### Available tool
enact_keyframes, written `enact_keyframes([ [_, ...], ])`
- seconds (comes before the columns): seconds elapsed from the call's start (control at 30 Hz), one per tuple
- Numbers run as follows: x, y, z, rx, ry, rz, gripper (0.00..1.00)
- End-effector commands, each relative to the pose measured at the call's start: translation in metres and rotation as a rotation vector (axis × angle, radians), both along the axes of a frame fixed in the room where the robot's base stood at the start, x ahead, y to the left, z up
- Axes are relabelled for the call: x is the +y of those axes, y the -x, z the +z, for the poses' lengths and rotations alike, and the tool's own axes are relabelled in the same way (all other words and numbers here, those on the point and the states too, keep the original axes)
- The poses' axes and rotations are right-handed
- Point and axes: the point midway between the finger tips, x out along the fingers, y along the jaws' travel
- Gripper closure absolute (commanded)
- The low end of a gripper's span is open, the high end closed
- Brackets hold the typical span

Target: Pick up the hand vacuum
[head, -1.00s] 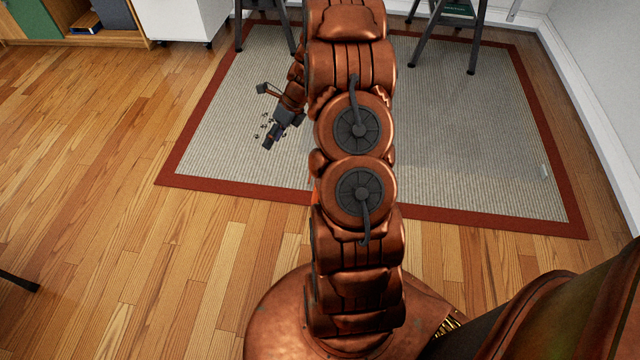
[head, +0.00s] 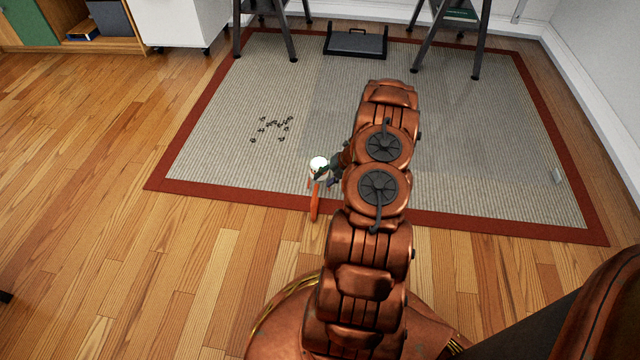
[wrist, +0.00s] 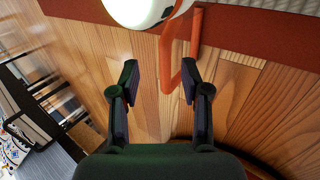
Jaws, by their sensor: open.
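The hand vacuum (head: 319,166) has a white body and an orange handle. In the head view it is at the near edge of the rug, left of my arm, with the handle towards me. In the wrist view the vacuum (wrist: 140,8) shows at the top, its body cut off by the frame, and its orange loop handle reaches down towards my fingers. My gripper (wrist: 159,76) is open and empty, its fingertips close to the handle; I cannot tell how far apart they are in depth. In the head view my gripper is mostly hidden behind my arm.
Several small dark bits (head: 272,128) lie on the grey rug (head: 480,150) with a red border. A dark step or tray (head: 355,43) stands at the back between trestle legs (head: 440,35). The wood floor (head: 90,150) at left is clear.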

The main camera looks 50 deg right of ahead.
Motion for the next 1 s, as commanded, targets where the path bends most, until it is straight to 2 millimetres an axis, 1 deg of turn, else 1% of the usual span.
enact_keyframes([
  [0.03, 0.003, -0.002, -0.007, 0.0, 0.0, 0.003, 0.53],
  [0.27, 0.01, -0.007, -0.024, 0.001, 0.001, 0.004, 0.53],
  [0.43, 0.018, -0.009, -0.044, 0.002, 0.0, 0.004, 0.53],
  [0.6, 0.025, -0.017, -0.057, 0.001, 0.0, 0.005, 0.53],
  [0.73, 0.027, -0.021, -0.061, 0.0, 0.0, 0.004, 0.53],
  [0.97, 0.027, -0.021, -0.06, 0.0, 0.0, 0.004, 0.53],
  [1.0, 0.027, -0.021, -0.06, 0.0, 0.0, 0.004, 0.55],
])
